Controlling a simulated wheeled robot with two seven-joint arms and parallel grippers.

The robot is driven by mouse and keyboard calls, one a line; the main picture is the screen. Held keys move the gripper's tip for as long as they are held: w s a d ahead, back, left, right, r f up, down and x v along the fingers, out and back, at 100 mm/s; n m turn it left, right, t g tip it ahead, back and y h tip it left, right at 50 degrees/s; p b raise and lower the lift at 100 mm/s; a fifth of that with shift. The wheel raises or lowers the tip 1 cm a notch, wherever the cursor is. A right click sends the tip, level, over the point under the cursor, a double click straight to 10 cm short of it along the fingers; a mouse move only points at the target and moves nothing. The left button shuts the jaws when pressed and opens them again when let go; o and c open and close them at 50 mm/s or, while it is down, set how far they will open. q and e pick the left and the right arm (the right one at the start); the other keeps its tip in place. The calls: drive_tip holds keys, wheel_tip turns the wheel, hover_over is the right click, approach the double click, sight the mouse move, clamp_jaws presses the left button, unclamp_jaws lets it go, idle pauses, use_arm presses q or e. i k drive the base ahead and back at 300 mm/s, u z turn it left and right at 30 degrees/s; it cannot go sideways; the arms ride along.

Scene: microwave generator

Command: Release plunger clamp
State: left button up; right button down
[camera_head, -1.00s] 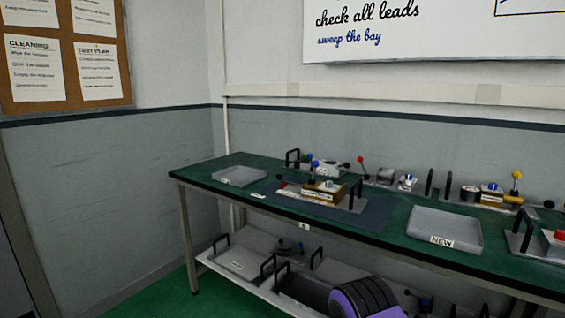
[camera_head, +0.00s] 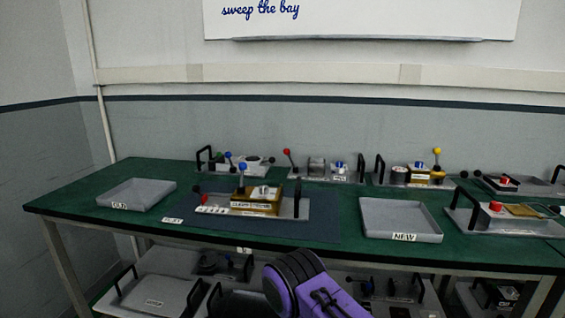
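On the dark blue mat (camera_head: 325,222) on the green bench stands a grey fixture with a gold block (camera_head: 255,208) that bears a white label. A lever with a blue ball (camera_head: 242,167) stands upright at its back left. A small red knob (camera_head: 197,189) sits low at its left end, near a white label. A black handle (camera_head: 297,199) rises at the right end. Which part is the plunger clamp is too small to tell. Neither gripper is in view. A purple and black link of my arm (camera_head: 305,285) shows at the bottom middle, in front of the bench.
A grey tray labelled OLD (camera_head: 138,192) is left of the mat, and a grey tray labelled NEW (camera_head: 400,218) is right. Several similar fixtures with ball levers line the bench's back and right. A lower shelf (camera_head: 150,298) holds more plates with handles.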

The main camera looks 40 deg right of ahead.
sight(242, 166)
drive_tip(key=z, duration=0.5)
drive_tip(key=i, duration=0.55)
drive_tip(key=z, duration=0.45)
